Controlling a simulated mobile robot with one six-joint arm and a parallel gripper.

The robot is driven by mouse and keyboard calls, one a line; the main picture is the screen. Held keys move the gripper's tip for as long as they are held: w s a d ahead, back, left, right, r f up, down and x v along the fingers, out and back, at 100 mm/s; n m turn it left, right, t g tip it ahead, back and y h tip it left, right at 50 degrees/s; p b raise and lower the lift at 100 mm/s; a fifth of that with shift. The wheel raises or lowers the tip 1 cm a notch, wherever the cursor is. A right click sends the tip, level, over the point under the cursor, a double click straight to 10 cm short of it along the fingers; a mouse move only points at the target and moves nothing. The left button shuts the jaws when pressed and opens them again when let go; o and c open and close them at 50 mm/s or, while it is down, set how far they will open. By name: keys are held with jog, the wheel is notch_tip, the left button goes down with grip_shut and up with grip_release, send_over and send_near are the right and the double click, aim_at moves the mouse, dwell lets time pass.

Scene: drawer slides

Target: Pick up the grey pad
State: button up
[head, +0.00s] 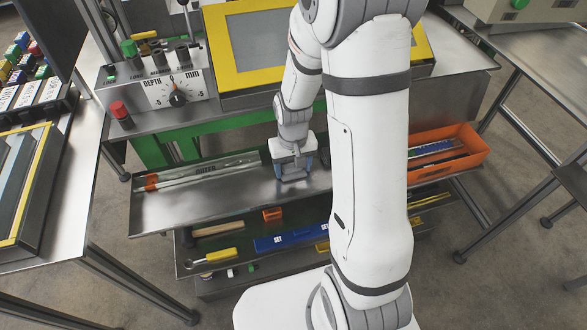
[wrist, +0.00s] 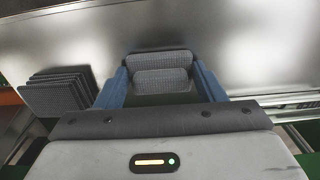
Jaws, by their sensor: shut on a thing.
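A stack of dark grey textured pads (wrist: 57,92) stands left of the fingers in the wrist view. In the head view the held pad is mostly hidden by the gripper.
An orange bin (head: 470,152) is at right. A lower drawer holds a blue case (head: 290,239) and a hammer (head: 215,229). A control box (head: 160,85) stands behind.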

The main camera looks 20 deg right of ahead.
aim_at(293, 167)
notch_tip(293, 167, up, 10)
jog(key=shift+r+p, duration=0.1)
jog(key=shift+p, duration=0.3)
jog(key=o, duration=0.4)
jog(key=c, duration=0.3)
jog(key=shift+f+b, duration=3.65)
jog(key=shift+f, duration=1.25)
jog(key=o, duration=0.9)
jog(key=shift+o, duration=0.2)
jog(key=shift+r, duration=0.1)
